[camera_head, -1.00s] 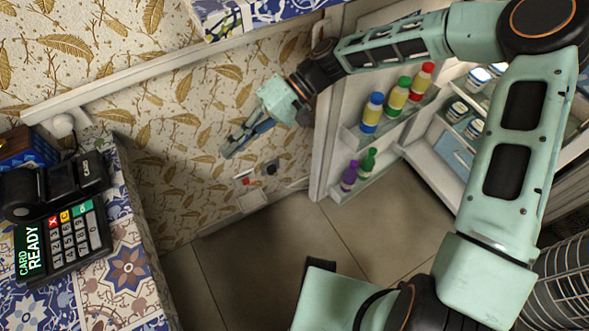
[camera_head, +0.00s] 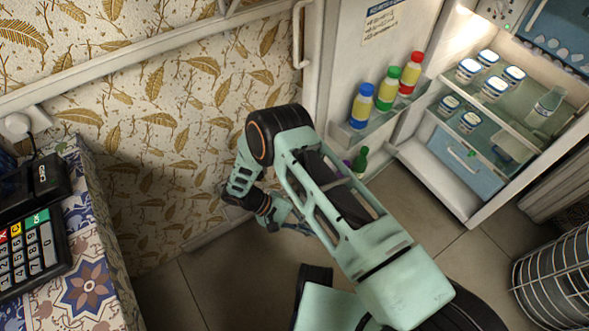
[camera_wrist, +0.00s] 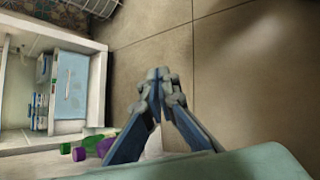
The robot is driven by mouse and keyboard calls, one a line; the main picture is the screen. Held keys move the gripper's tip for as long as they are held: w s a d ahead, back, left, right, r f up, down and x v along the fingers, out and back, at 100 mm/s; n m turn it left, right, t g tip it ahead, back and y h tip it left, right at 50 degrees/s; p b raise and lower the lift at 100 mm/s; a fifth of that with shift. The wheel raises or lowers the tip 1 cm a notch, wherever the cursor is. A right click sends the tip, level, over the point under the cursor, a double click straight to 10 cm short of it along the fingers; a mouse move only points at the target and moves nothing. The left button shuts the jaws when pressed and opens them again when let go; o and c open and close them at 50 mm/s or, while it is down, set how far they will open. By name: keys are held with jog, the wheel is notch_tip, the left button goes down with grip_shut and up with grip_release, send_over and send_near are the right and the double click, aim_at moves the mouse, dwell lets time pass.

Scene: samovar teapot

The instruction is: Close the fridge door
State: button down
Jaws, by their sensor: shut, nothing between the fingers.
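The fridge door (camera_head: 345,62) stands open, its inner side facing right, with a white handle (camera_head: 298,35) on its left edge. Its shelves hold blue-, green- and red-capped bottles, with more bottles lower down partly hidden by my arm. The open fridge body (camera_head: 440,170) is to the right, its lit shelves exposed. My gripper (camera_head: 303,229) is low, below the door's lower end in the picture, partly behind my forearm. In the wrist view my gripper (camera_wrist: 162,78) is shut and empty over the floor. The fridge interior (camera_wrist: 45,85) is at its left, with door bottles (camera_wrist: 85,150) below.
A counter (camera_head: 95,260) with a card terminal (camera_head: 30,240) stands at the left. A patterned wall (camera_head: 160,130) lies behind the door. A wire basket (camera_head: 555,275) stands at the lower right. Tiled floor (camera_head: 205,290) is clear near the counter.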

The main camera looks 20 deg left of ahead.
jog(key=w+a+f+n+t+b, duration=0.1)
jog(key=w+a+f+t+b, duration=0.1)
jog(key=w+t, duration=0.45)
jog(key=w+a+r+n+t+y+b, duration=0.1)
jog(key=w+a+t+y, duration=0.15)
jog(key=a, duration=0.25)
jog(key=w+a+r+n+t+y, duration=0.1)
jog(key=w+a+r+t, duration=0.1)
jog(key=a+t, duration=0.25)
jog(key=w+a+r+n+t+y+b, duration=0.1)
jog(key=w+a+n+t+y, duration=0.15)
jog(key=a, duration=0.35)
jog(key=w+d+b, duration=0.2)
jog(key=w+d, duration=0.3)
jog(key=w, duration=0.1)
jog(key=shift+w+d+r+m+t, duration=0.15)
jog(key=shift+w+d+m+t, duration=0.15)
jog(key=shift+w+d+m, duration=0.15)
jog(key=shift+s, duration=0.1)
